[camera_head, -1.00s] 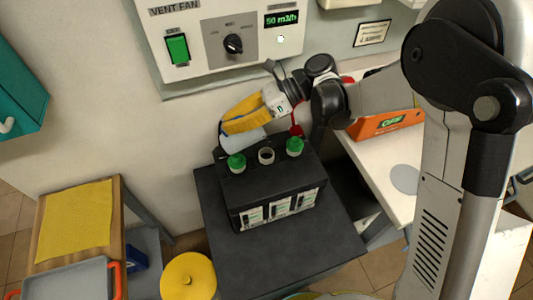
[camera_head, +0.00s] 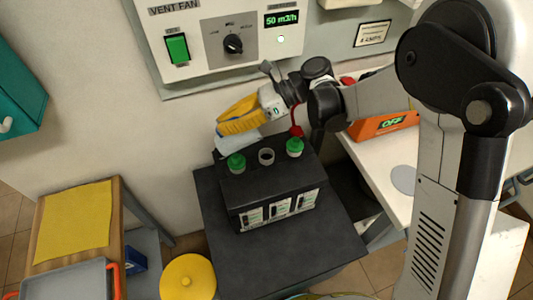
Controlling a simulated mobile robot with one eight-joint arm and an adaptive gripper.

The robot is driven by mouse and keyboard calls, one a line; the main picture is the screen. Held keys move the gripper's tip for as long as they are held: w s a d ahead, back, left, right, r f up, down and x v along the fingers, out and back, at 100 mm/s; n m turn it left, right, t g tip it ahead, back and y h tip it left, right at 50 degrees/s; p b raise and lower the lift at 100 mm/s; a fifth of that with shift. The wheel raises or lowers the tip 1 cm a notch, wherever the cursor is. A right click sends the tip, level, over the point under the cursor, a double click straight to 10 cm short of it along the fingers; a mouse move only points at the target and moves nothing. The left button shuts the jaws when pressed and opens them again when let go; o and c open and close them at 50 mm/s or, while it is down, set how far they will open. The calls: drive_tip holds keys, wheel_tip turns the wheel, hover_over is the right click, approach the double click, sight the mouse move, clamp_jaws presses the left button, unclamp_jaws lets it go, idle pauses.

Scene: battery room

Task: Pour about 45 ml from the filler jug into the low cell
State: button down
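A black battery (camera_head: 275,188) stands on a dark bench, with two green caps on its outer cells. My gripper (camera_head: 238,121), with yellow fingers, is above and behind the left green cap. A whitish, translucent vessel, apparently the filler jug (camera_head: 236,142), is held at the fingers and looks tilted. Its lower edge is near the left cap (camera_head: 236,162), left of the open cell. The fingers hide much of the jug, and no liquid stream is visible.
A vent fan panel (camera_head: 205,55) is on the wall behind. An orange device (camera_head: 383,126) reading OFF sits on the white table at right. A wooden stand with a yellow cloth (camera_head: 75,220) is at left, beside a yellow round lid (camera_head: 188,276). The dark bench (camera_head: 300,255) is clear in front.

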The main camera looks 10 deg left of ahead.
drive_tip(key=shift+f+y+b, duration=0.1)
drive_tip(key=shift+y+b, duration=0.4)
drive_tip(key=shift+b, duration=0.15)
idle(1.3)
drive_tip(key=h+p, duration=0.1)
drive_tip(key=s+a+t+h+p, duration=0.1)
drive_tip(key=p, duration=0.1)
drive_tip(key=r+h+p, duration=0.1)
drive_tip(key=p, duration=0.1)
drive_tip(key=shift+s+a, duration=0.15)
drive_tip(key=shift+a, duration=0.2)
drive_tip(key=shift+f, duration=0.2)
drive_tip(key=shift+w+t+h, duration=0.2)
drive_tip(key=shift+t+h, duration=0.1)
drive_tip(key=shift+h, duration=0.1)
drive_tip(key=shift+s+a+f+t+h+p, duration=0.1)
drive_tip(key=shift+s+a+t+h+p, duration=0.15)
drive_tip(key=shift+h+p, duration=0.45)
drive_tip(key=shift+w+f, duration=0.1)
drive_tip(key=shift+f, duration=0.1)
